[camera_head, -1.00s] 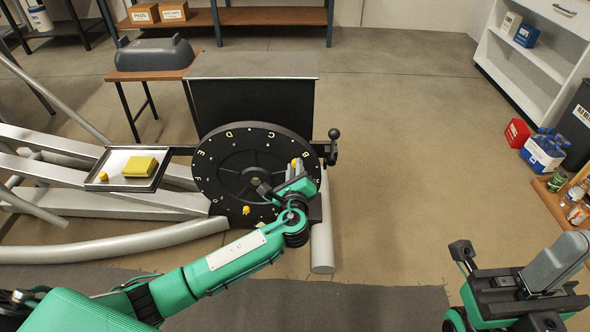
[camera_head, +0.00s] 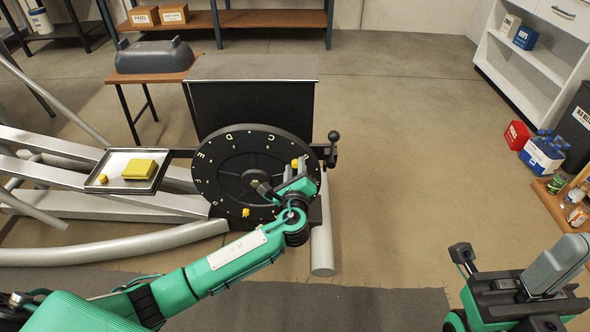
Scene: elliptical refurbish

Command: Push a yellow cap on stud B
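A black round plate (camera_head: 222,181) with yellow letters round its rim stands tilted in front of me. The letter B is at its upper right. A yellow cap (camera_head: 294,163) shows near B, right at the fingertips of my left gripper (camera_head: 297,176). I cannot tell whether the fingers grip this cap or only stand beside it. Another yellow cap (camera_head: 245,212) is at the plate's lower edge. A third yellow cap (camera_head: 103,178) lies in the tray at the left. My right gripper (camera_head: 500,290) is at the lower right, empty, its fingers apart.
The shallow tray (camera_head: 112,160) also holds a yellow block (camera_head: 140,168). A lever with a black knob (camera_head: 334,135) stands beside the plate on the right. Grey frame tubes (camera_head: 110,245) run at the left. The floor right of the plate is clear.

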